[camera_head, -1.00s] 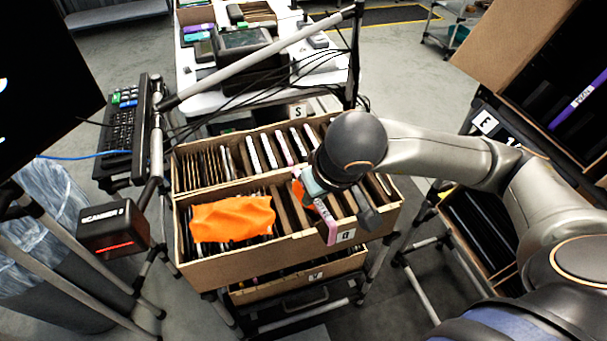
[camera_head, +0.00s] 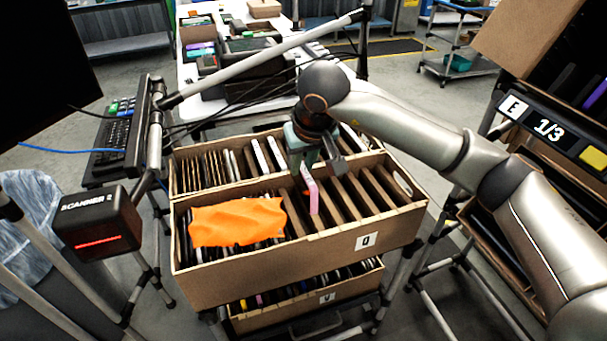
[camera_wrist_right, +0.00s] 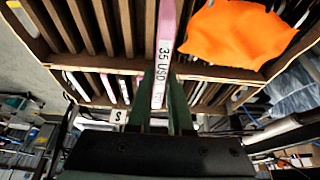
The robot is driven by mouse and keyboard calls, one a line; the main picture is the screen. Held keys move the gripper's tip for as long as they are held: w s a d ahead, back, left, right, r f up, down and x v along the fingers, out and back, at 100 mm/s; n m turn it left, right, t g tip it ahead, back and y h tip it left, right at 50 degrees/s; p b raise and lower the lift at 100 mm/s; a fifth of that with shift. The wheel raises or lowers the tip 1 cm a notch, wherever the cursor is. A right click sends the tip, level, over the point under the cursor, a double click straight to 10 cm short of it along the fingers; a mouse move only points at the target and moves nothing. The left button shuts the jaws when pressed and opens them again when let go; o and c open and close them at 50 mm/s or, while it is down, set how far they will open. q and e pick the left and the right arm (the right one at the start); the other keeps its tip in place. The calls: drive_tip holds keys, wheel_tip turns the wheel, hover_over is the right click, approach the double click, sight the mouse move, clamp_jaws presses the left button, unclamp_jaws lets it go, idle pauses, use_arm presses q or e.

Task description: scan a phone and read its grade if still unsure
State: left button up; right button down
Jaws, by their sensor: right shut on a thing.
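My right gripper (camera_head: 308,168) is shut on a pink-edged phone (camera_head: 313,196), which it holds upright over the front carton. The phone's lower end is at the slots; I cannot tell whether it is inside one. In the right wrist view the green fingers (camera_wrist_right: 163,100) grip the phone (camera_wrist_right: 165,30), whose edge carries a white label reading "35 USD"; smaller marks below are unclear. The scanner (camera_head: 98,222), marked "SCANNER 2" with a red light line, is at the left, apart from the phone. My left gripper is out of view.
The front carton (camera_head: 270,272), tagged Q, has dividers and an orange cloth (camera_head: 238,221) over its left slots. Another carton sits behind it and one below. A keyboard (camera_head: 115,135) and pole stand left. A rack tagged E (camera_head: 512,107) and 1/3 is at the right.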

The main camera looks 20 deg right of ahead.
sight(303, 195)
wheel_tip(303, 195, down, 8)
drive_tip(key=b, duration=0.5)
drive_tip(key=shift+f+b, duration=0.15)
drive_tip(key=shift+b, duration=0.25)
drive_tip(key=shift+f+b, duration=0.3)
drive_tip(key=shift+f, duration=0.1)
drive_tip(key=shift+f+b, duration=0.3)
drive_tip(key=shift+f, duration=0.1)
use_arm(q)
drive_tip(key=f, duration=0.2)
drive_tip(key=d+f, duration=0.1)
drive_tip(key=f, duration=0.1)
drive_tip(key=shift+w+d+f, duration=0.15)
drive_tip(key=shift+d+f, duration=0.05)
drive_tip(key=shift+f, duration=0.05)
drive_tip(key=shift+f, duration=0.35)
use_arm(e)
drive_tip(key=shift+f, duration=0.25)
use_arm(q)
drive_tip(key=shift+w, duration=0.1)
use_arm(e)
drive_tip(key=c, duration=0.8)
unclamp_jaws()
drive_tip(key=shift+o, duration=0.2)
